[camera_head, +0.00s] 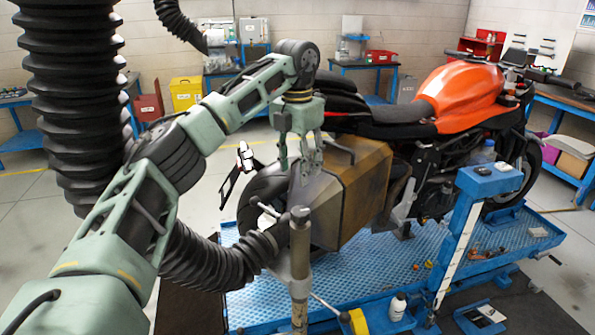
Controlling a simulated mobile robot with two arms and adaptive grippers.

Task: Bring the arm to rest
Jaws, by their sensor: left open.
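My left arm comes in from the lower left, arches up and bends down at its wrist. My left gripper (303,160) points down, open, with nothing seen between its fingers. It is in front of the motorcycle's tail, at the brown-grey box-shaped case (350,195) on the rear side; I cannot tell whether the fingers touch it. The motorcycle (462,92), with an orange tank and black seat, stands on a blue lift platform (375,265). My right gripper is not in view.
A thick black corrugated hose (72,100) hangs at the left. Another hose (215,262) runs behind my forearm to a metal post (299,265). A blue-topped stand (488,180) rises at the right. Benches line the walls.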

